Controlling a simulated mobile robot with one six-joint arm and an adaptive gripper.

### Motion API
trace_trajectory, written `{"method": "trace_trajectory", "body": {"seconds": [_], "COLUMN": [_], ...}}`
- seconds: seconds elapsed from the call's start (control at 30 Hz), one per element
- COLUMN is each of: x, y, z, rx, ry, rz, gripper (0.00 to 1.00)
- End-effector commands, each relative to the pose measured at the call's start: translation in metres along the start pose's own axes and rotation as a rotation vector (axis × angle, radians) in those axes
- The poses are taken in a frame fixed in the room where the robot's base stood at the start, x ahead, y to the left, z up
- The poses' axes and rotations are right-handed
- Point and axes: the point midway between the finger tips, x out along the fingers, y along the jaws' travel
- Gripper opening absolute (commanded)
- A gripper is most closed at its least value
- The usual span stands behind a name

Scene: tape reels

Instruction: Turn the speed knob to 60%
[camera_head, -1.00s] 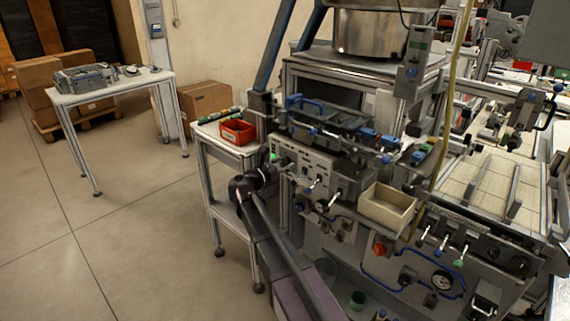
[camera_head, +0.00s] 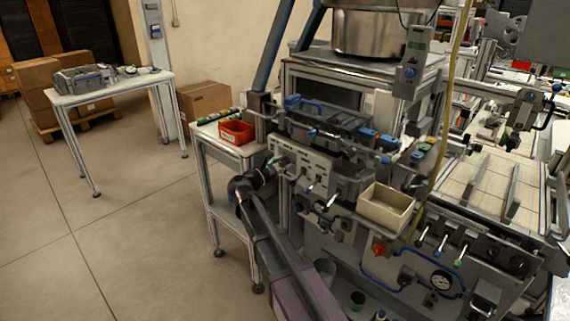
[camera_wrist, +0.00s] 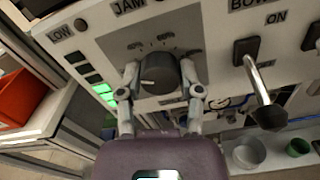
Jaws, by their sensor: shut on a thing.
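The speed knob (camera_wrist: 157,74) is a dark round dial on the light control panel, facing the wrist camera. In the head view my arm reaches the left end of the control panel (camera_head: 310,165). The knob is hidden there behind my gripper and wrist.
Right of the knob is a lever switch (camera_wrist: 258,80) labelled ON. Lit green indicators (camera_wrist: 105,90) sit left of the knob. A red bin (camera_head: 237,132) stands on the side table, and a beige open bin (camera_head: 387,207) is to the right. Floor at left is clear.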

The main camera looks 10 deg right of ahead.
Motion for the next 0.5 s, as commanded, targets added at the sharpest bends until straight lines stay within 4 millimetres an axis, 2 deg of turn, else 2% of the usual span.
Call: {"method": "trace_trajectory", "body": {"seconds": [0.5], "x": [-0.0026], "y": [0.0026], "z": [-0.0012], "rx": [0.483], "ry": [0.006], "rz": [0.005], "gripper": [0.00]}}
